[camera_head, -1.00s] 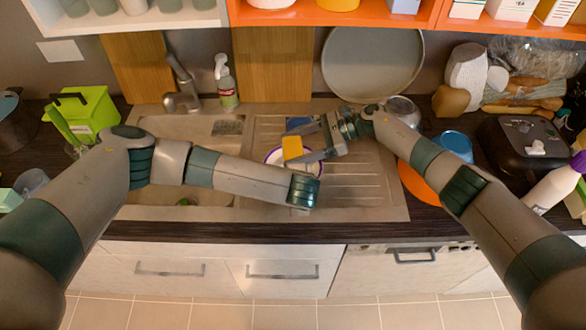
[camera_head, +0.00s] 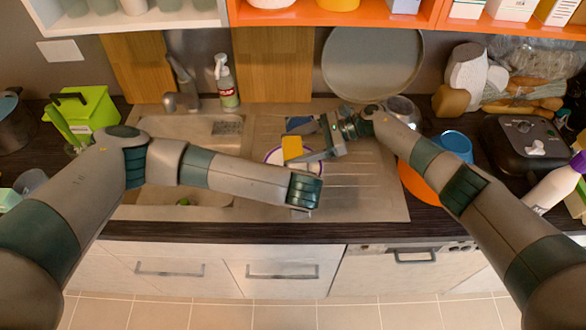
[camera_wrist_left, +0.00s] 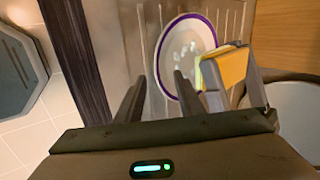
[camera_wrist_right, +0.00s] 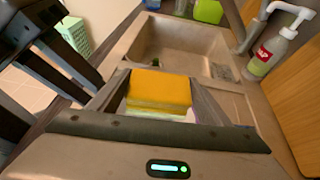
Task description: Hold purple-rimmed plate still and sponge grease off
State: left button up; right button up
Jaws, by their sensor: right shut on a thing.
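The purple-rimmed plate (camera_wrist_left: 162,80) lies on the sink's drainboard, with pale blotches on its white face. In the head view the plate (camera_head: 273,155) is partly hidden by my arms. My right gripper (camera_wrist_right: 155,85) is shut on a yellow sponge (camera_wrist_right: 160,90), over one side of the plate. The sponge (camera_head: 292,147) also shows in the head view. I cannot tell whether it touches the plate. My left gripper (camera_wrist_left: 160,82) is open at the plate's near side. In its wrist view the rim shows between its two fingers. In the head view its fingers are mostly hidden.
The sink basin (camera_head: 165,130) lies left of the drainboard (camera_head: 375,195). A soap bottle (camera_head: 226,85) stands behind, beside the tap (camera_head: 183,85). An orange plate (camera_head: 418,185) and a blue bowl (camera_head: 454,146) are to the right. Orange shelving (camera_head: 300,17) hangs above.

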pick_arm(q)
jog(key=shift+v, duration=2.05)
jog(key=v, duration=1.2)
